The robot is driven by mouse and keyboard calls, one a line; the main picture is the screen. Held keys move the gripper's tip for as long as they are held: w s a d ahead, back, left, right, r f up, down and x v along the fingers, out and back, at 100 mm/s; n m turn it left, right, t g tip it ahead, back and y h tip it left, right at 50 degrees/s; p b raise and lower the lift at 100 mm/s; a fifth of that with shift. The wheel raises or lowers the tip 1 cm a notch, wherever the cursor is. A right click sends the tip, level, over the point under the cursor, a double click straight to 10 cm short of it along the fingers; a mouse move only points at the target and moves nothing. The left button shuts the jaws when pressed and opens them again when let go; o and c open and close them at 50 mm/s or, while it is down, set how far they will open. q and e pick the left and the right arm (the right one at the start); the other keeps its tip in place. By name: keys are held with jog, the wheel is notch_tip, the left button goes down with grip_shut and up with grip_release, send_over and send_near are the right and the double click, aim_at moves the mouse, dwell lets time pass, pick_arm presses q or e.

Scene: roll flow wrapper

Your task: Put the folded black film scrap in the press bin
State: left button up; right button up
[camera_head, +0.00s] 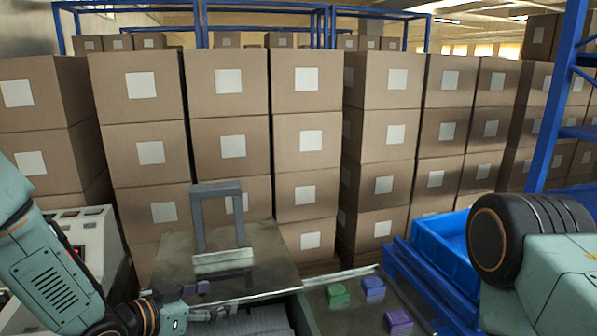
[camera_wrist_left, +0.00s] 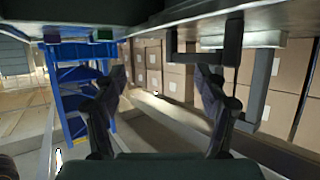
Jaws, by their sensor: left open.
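My left gripper (camera_head: 212,312) is low in the head view, at the front edge of the metal table. In the left wrist view its two fingers (camera_wrist_left: 162,85) stand wide apart with nothing between them. A small dark purplish piece (camera_head: 203,287) lies on the table just behind the gripper; I cannot tell whether it is the folded black film scrap. A blue open bin (camera_head: 430,238) stands at the right, partly hidden by my right arm; I cannot tell whether it is the press bin. My right gripper is out of view.
A grey upright frame (camera_head: 198,222) stands on the metal table (camera_head: 262,250). A green piece (camera_head: 339,294), a blue-violet piece (camera_head: 373,287) and a purple piece (camera_head: 398,320) lie on the surface to its right. Stacked cartons (camera_head: 305,140) wall off the back.

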pick_arm(q)
jog(key=v, duration=1.1)
jog(key=shift+s+a+r, duration=0.2)
jog(key=shift+a, duration=0.1)
dwell(0.6)
jog(key=shift+s, duration=0.1)
